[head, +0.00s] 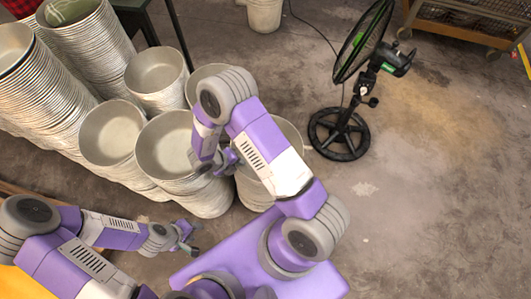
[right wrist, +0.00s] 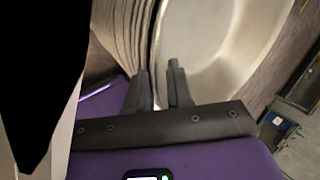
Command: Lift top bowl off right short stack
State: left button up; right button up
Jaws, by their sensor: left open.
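The right short stack of pale metal bowls stands behind my right arm; its top bowl (head: 291,132) is partly hidden by the arm. In the right wrist view this top bowl (right wrist: 232,50) shows its pale inside, with bowl rims to its left. My right gripper (head: 226,160) is at the left side of this stack. In the right wrist view the fingers (right wrist: 160,85) are a little apart, on either side of a bowl rim; I cannot tell whether they press on it. My left gripper (head: 191,241) is open and empty, low in front of the stacks.
Other bowl stacks crowd the left, including a short one (head: 168,145) beside my right gripper and tall ones (head: 50,95) behind. A black floor fan (head: 345,135) stands to the right. The concrete floor at right is mostly clear.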

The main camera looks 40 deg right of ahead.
grip_shut()
dwell(1.2)
